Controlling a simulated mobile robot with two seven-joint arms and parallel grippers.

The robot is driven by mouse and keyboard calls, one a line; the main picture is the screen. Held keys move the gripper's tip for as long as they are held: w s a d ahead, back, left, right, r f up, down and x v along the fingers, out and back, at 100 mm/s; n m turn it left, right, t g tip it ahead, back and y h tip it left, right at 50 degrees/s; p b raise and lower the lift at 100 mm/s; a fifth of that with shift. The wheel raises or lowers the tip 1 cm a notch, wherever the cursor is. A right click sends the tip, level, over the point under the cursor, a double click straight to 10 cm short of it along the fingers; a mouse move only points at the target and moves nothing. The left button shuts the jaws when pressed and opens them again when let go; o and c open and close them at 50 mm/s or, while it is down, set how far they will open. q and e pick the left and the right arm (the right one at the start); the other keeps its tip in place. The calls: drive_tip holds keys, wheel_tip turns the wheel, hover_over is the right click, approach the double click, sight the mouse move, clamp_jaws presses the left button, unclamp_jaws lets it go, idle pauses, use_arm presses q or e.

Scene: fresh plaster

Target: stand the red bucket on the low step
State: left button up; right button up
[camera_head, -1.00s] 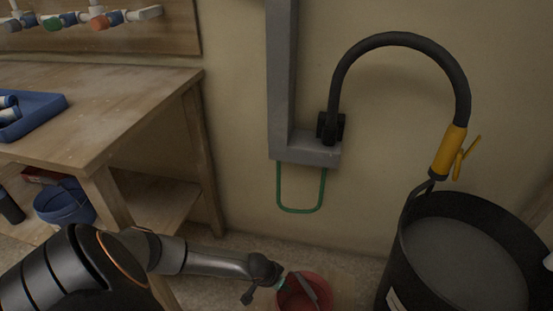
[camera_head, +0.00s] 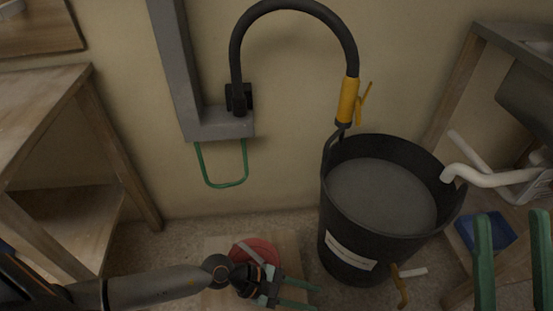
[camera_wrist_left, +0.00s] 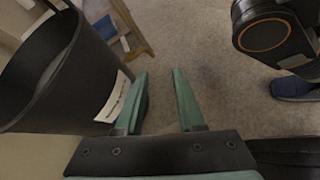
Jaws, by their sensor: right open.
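The red bucket (camera_head: 263,248) is at the bottom of the head view, partly hidden behind my left wrist. A grey bar, perhaps its handle, crosses its top. It appears to stand on the low step (camera_head: 288,242), a pale wooden slab on the floor by the wall. My left gripper (camera_head: 316,297) is just in front and to the right of the bucket, fingers spread and pointing right. The left wrist view shows its fingers (camera_wrist_left: 160,72) apart with nothing between them. My right gripper (camera_head: 511,216) is open and empty at the lower right.
A large black tub (camera_head: 338,215) of grey material stands right of the step, with a black hose and yellow valve (camera_head: 348,100) above it. A wooden bench (camera_head: 50,190) is at left. A green loop (camera_head: 224,185) hangs on the wall. A shelf with a blue item (camera_head: 488,232) is at right.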

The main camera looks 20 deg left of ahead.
use_arm(q)
drive_tip(key=d+r+n+t+h, duration=0.2)
drive_tip(key=r+n+t+h, duration=0.15)
drive_tip(key=r+n, duration=0.7)
drive_tip(key=d+r+n+t+h, duration=0.2)
drive_tip(key=r+n+h, duration=0.2)
drive_tip(key=r+n, duration=0.7)
drive_tip(key=a+r+n+t+y, duration=0.1)
drive_tip(key=a+r+n+t, duration=0.4)
drive_tip(key=r+n, duration=0.4)
drive_tip(key=s+a+r+n+t+y, duration=0.1)
drive_tip(key=a+r+n+t+y, duration=0.1)
drive_tip(key=a+r+n+t, duration=0.3)
wheel_tip(320, 180, up, 5)
drive_tip(key=n+t, duration=0.2)
drive_tip(key=n, duration=0.4)
drive_tip(key=shift+s+a+f, duration=0.15)
drive_tip(key=shift+s+a, duration=0.1)
drive_tip(key=shift+n, duration=0.25)
drive_tip(key=shift+c, duration=0.3)
